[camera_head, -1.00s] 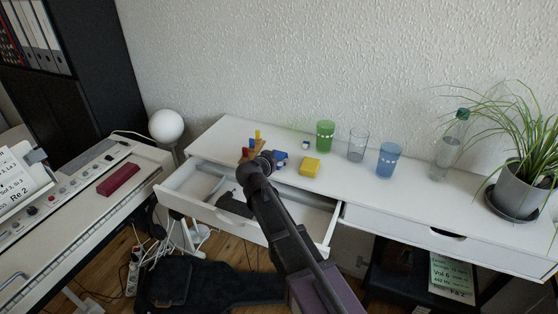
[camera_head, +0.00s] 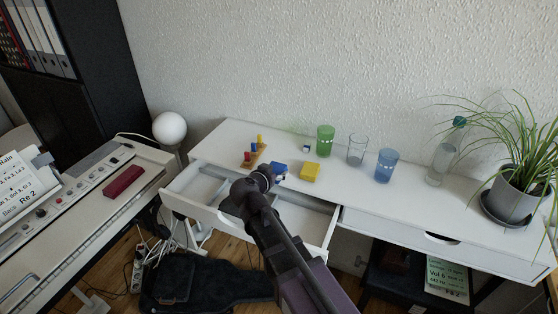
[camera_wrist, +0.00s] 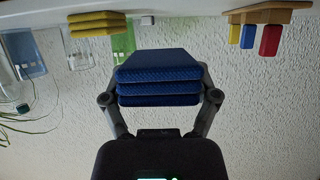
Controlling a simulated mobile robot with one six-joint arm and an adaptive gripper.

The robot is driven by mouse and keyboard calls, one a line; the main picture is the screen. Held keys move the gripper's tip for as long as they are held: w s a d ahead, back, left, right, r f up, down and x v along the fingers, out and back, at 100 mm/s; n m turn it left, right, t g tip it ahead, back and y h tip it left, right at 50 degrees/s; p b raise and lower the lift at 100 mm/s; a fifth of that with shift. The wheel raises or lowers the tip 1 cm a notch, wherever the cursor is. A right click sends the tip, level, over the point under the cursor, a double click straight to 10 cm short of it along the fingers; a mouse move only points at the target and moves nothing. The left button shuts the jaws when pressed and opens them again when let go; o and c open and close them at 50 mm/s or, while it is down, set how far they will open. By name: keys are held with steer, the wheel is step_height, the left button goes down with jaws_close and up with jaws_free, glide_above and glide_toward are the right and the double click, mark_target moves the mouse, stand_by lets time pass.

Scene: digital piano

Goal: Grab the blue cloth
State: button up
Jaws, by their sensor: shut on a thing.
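The blue cloth (camera_wrist: 158,78) is a folded, layered stack in the middle of the wrist view. My gripper (camera_wrist: 160,98) has its two fingers on the left and right sides of the cloth and is shut on it. In the head view the blue cloth (camera_head: 279,169) shows just beyond the end of my gripper (camera_head: 266,177), near the desk's front edge above the open drawer. My arm hides part of it there. I cannot tell from the head view how high it is above the desk.
A yellow folded cloth (camera_head: 310,171) lies right of the blue one. A wooden block toy (camera_head: 255,155) stands left. Green (camera_head: 325,139), clear (camera_head: 357,149) and blue (camera_head: 387,165) glasses stand behind and right. The open drawer (camera_head: 312,226) juts out below my arm.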

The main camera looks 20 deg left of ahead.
mark_target(277, 182)
steer(key=s, duration=0.2)
steer(key=s+d, duration=0.1)
steer(key=s, duration=0.3)
steer(key=shift+s+d+r, duration=0.35)
steer(key=shift+s+d, duration=0.05)
steer(key=shift+p, duration=0.3)
steer(key=shift+r, duration=0.15)
